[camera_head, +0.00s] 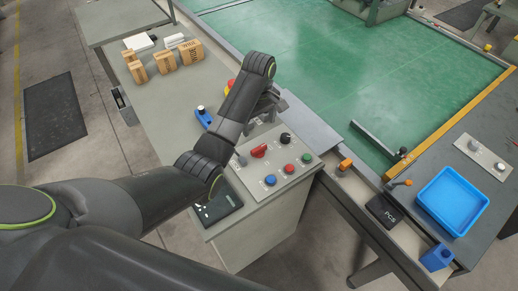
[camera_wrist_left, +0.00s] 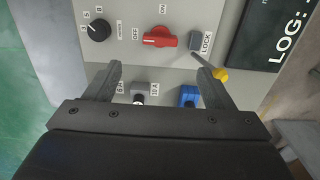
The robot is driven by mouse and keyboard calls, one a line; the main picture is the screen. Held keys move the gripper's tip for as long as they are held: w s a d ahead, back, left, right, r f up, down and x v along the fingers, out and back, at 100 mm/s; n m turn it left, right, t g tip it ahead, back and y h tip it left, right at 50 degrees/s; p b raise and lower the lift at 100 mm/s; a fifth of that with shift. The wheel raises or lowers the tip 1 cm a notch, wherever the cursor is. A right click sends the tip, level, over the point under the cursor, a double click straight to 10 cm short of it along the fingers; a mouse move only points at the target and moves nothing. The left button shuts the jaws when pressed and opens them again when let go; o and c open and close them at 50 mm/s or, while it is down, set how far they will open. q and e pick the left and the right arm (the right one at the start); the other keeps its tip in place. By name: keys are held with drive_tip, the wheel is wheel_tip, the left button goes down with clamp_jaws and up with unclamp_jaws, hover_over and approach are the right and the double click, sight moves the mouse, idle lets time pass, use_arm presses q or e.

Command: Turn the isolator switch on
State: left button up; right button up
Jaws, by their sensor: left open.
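The isolator switch (camera_head: 259,151) is a red rotary handle on the grey sloping control panel (camera_head: 252,186). In the left wrist view the red handle (camera_wrist_left: 160,38) lies sideways along the OFF label, with the ON label above it. A grey block marked LOCK (camera_wrist_left: 196,40) is beside it, with a thin yellow-tipped rod (camera_wrist_left: 219,74) next to it. My left gripper (camera_head: 268,108) is above the far part of the panel. In the wrist view its open fingers (camera_wrist_left: 157,73) are apart and empty, with the red handle beyond their tips. My right gripper is not in view.
A blue padlock-like item (camera_head: 204,117) stands behind. Wooden blocks (camera_head: 165,62) are farther back.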

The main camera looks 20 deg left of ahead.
sight(259, 148)
use_arm(q)
wheel_tip(259, 148, down, 11)
drive_tip(key=shift+f+p, duration=0.15)
drive_tip(key=shift+p, duration=0.25)
drive_tip(key=c, duration=1)
